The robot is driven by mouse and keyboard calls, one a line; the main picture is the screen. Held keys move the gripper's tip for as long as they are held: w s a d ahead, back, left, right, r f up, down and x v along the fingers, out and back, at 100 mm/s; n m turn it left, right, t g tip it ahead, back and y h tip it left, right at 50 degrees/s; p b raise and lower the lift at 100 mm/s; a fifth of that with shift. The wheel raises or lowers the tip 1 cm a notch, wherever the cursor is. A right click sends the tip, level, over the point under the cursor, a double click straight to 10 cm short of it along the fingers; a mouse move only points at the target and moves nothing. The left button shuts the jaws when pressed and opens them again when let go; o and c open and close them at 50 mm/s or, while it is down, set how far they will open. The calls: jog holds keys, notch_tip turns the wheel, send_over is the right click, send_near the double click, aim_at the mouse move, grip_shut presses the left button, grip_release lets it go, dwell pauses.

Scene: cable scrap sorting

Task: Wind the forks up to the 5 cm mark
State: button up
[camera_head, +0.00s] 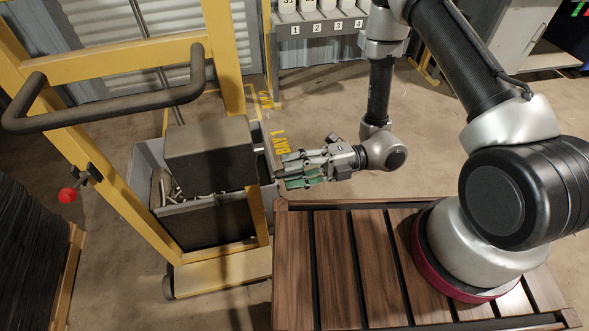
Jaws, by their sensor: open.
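A yellow lift truck frame (120,60) stands at the left, with a black push handle (110,108) across it. A red knob (67,195) on a dark bracket sticks out from its left upright. The forks cannot be made out clearly, and no 5 cm mark can be read. My gripper (281,171) is open, with green pads on its fingers. It points left, just right of the frame's right upright, far from the red knob. I cannot tell whether its tips touch anything.
A grey bin (146,160) with dark blocks (210,155) and cable scraps sits within the frame. A slatted wooden deck (330,265) lies below my arm. A numbered rack (320,30) stands behind. Dark stacked sheets (30,245) are at far left. Open floor lies behind my gripper.

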jog(key=v, duration=1.2)
